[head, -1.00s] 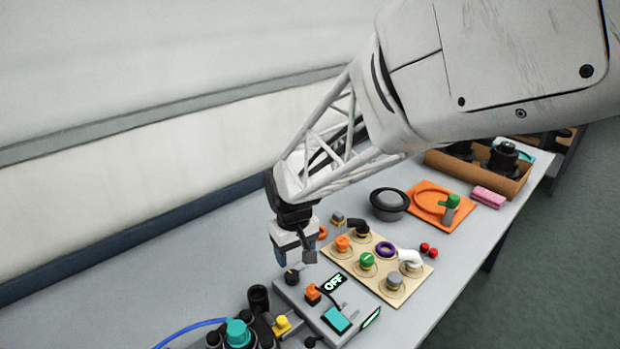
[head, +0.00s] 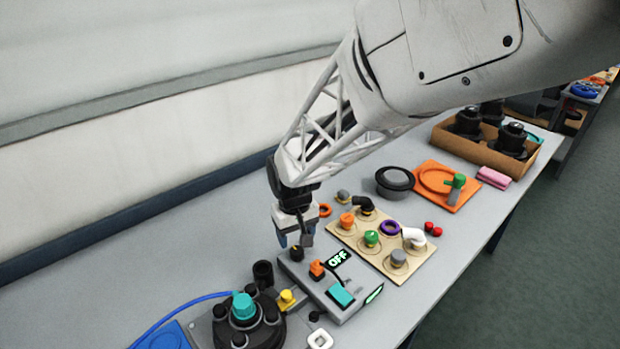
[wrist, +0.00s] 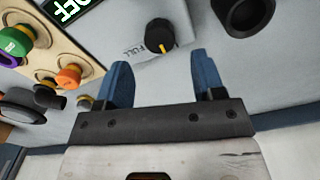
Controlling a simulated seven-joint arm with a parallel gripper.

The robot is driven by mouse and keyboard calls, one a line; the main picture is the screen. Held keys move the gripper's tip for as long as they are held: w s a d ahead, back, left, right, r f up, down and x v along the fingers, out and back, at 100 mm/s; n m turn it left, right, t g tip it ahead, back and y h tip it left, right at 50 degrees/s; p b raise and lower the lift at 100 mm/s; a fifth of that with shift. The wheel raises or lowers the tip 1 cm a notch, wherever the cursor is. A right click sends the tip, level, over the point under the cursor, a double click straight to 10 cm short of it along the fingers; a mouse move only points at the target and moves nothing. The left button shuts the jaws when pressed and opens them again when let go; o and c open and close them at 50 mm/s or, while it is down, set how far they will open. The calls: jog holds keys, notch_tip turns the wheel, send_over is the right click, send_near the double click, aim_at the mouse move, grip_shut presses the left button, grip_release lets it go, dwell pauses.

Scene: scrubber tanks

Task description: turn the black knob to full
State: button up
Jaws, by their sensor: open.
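The black knob (head: 296,252) sits at the far left corner of the grey control box (head: 318,292), just below my gripper (head: 294,237) in the head view. In the wrist view the black knob (wrist: 160,35) shows a yellow pointer mark, with the word FULL printed to its left. The pointer is not aimed at that word. My gripper (wrist: 160,75) is open, its blue fingers spread on either side of the knob's line, apart from it and empty. The box's display (head: 338,258) reads OFF.
The box also carries an orange control (head: 317,268) and a teal button (head: 341,294). A tan board (head: 378,250) with several coloured knobs stands to the right. A black cylinder (head: 263,272) and a teal-capped device (head: 243,308) stand to the left. The table's back left is clear.

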aim_at(296, 249)
jog(key=shift+f, duration=2.55)
jog(key=c, duration=0.9)
